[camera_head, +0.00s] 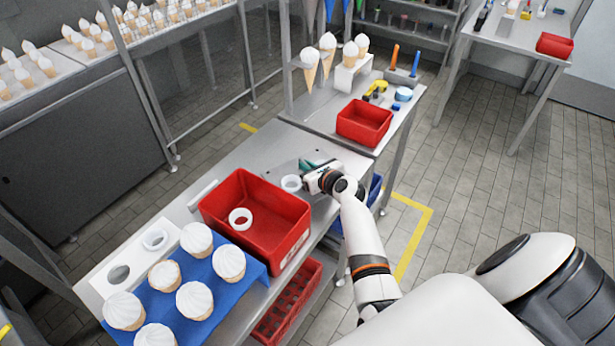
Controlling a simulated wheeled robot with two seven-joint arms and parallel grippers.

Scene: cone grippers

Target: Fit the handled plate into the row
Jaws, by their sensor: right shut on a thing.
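My right gripper (304,184) is over the grey metal table, just right of the large red bin. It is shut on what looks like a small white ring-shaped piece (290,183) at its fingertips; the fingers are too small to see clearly. A teal object (309,164) shows just behind the gripper. A white plate with round openings (100,284) lies at the table's left end. One white ring (155,240) sits at it, and one opening (118,275) shows dark. Another white ring (240,219) is in the large red bin (285,246). My left gripper is not in view.
A blue tray (246,287) with several white-topped cones stands in front of the white plate. A smaller red bin (364,123) and tools are on the far table. A red crate (287,305) is below. Bare table (262,150) lies behind the large red bin.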

